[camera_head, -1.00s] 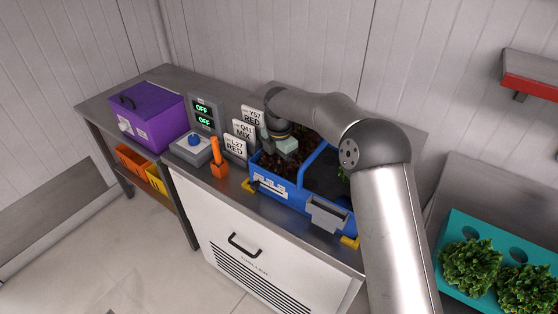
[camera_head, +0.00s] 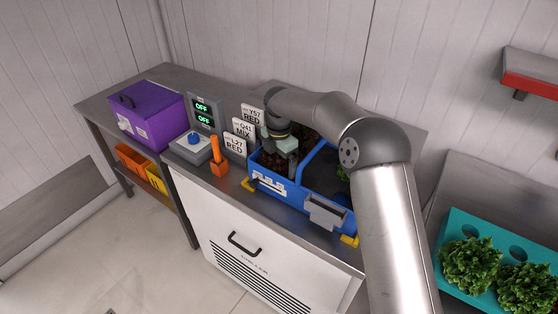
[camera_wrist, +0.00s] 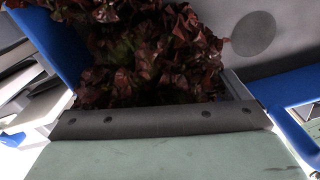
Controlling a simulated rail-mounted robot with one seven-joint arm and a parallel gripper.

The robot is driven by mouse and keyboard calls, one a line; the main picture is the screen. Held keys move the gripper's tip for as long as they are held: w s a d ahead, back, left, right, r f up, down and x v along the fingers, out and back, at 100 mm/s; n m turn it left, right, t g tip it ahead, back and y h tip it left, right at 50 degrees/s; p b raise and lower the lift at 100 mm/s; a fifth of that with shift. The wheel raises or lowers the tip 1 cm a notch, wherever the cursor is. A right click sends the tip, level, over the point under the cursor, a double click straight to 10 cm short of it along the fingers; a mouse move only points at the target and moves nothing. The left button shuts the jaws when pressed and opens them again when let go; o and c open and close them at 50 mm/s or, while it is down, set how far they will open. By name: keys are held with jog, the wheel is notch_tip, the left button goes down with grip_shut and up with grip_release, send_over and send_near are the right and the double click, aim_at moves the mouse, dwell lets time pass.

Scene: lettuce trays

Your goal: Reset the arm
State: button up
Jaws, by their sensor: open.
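My gripper (camera_head: 287,158) is over the left part of the blue tray (camera_head: 269,187) on the counter, jaws open. No lettuce shows between its fingers in the head view. Dark red lettuce (camera_head: 262,162) lies in that left compartment, partly hidden by my gripper and arm. In the wrist view, red lettuce (camera_wrist: 150,50) fills the upper middle, just beyond the gripper's grey bar and pale green part. Whether the fingers touch leaves, I cannot tell. My arm spans from the right side across the tray's far side.
A dark panel (camera_head: 322,169) is in the tray's right part. Sign cards (camera_head: 243,129), an orange-handled tool (camera_head: 218,160), a control box (camera_head: 203,112) and a purple box (camera_head: 147,114) stand left. A teal rack (camera_head: 462,225) with green lettuce is at right.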

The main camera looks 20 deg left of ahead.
jog(key=shift+r+p, duration=2.5)
jog(key=shift+r, duration=1.05)
notch_tip(320, 180, up, 17)
jog(key=b, duration=0.1)
jog(key=shift+r, duration=0.15)
